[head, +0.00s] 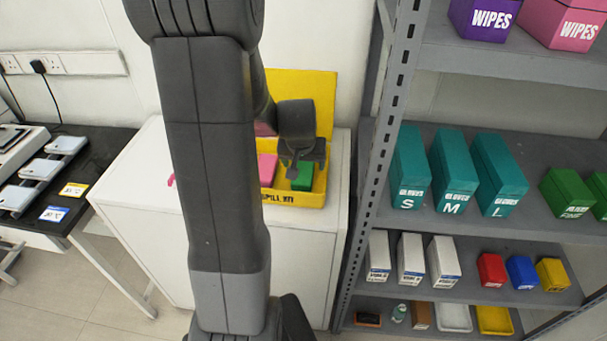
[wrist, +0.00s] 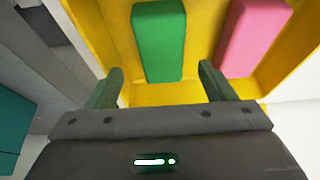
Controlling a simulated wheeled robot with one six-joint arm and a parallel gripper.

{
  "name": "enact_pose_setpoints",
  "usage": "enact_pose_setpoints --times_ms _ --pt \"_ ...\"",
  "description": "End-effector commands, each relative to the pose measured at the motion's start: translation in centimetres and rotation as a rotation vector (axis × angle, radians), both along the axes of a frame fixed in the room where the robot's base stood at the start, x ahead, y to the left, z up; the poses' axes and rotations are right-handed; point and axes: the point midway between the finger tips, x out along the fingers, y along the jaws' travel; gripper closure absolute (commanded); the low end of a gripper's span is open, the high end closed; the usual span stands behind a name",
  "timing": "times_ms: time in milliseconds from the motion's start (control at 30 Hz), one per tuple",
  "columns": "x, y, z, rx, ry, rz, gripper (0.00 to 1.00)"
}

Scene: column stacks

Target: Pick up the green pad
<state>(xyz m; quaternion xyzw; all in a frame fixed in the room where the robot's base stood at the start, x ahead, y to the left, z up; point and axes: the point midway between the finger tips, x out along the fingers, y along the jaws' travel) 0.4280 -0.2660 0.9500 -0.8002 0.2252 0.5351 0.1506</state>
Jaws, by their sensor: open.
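The green pad (wrist: 158,42) is a flat block lying in a yellow spill kit box.
A pink pad (wrist: 252,36) lies beside the green one in the box, also seen in the head view (head: 267,168). A grey shelf rack (head: 392,130) with several boxes stands close on the right. The white cabinet (head: 160,165) has free room left of the box.

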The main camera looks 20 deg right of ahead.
Motion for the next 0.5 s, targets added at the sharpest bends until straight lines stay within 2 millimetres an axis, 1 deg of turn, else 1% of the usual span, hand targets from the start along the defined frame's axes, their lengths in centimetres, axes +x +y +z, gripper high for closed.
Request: enact_pose_setpoints --times_ms 167,400,500 --pt "0.3 -0.1 -0.9 0.001 0.002 0.0 0.24" --pt "1.2 -0.4 -3.6 0.002 0.003 0.0 0.24" --pt "1.5 -0.6 -4.4 0.001 0.002 0.001 0.24"
